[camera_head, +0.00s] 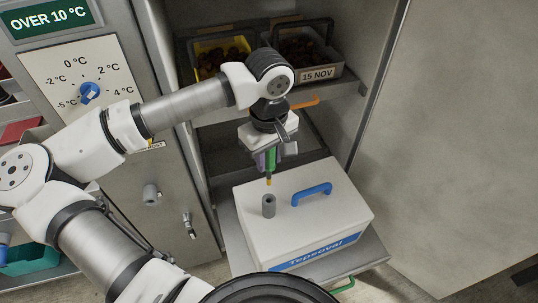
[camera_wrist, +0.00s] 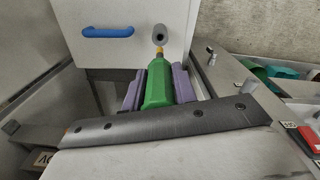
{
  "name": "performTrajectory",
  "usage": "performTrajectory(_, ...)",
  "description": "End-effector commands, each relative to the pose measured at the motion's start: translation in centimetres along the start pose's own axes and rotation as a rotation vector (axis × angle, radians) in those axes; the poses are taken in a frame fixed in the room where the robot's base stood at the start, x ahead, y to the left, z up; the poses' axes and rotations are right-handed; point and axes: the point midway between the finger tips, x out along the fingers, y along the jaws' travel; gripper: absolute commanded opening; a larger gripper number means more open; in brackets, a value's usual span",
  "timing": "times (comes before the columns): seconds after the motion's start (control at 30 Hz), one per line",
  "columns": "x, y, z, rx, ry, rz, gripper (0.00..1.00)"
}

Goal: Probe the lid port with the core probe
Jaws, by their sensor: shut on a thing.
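The core probe (camera_head: 269,165) has a green handle and a yellow tip pointing down. My gripper (camera_head: 265,158) is shut on it, with purple pads on either side of the green handle. The lid port (camera_head: 268,208) is a grey upright tube with a dark hole, on top of a white box (camera_head: 330,225) with a blue handle. In the head view the probe tip is just above the port, apart from it. In the wrist view, the probe (camera_wrist: 158,85) points toward the port (camera_wrist: 160,36), and I cannot tell the exact gap or alignment.
The blue lid handle (camera_head: 312,193) stands right of the port. Above are a yellow crate (camera_head: 203,50) and a dark crate labelled 15 NOV (camera_head: 317,74), both holding chestnuts, on a shelf. An orange handle (camera_head: 305,103) sits below them. A temperature dial (camera_head: 90,93) is at left.

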Motion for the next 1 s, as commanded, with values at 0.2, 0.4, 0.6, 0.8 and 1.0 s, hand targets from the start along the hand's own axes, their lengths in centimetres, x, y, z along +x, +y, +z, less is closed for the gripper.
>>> performTrajectory(0.2,0.0,0.0,0.0,0.0,0.0,0.0,0.0)
performTrajectory(0.4,0.2,0.0,0.0,0.0,0.001,0.0,0.0)
performTrajectory(0.6,0.9,0.0,0.0,0.001,0.002,0.0,0.0)
performTrajectory(0.8,2.7,0.0,0.0,0.001,0.002,0.0,0.0)
performTrajectory(1.0,4.6,0.0,0.0,0.001,0.002,0.0,0.0)
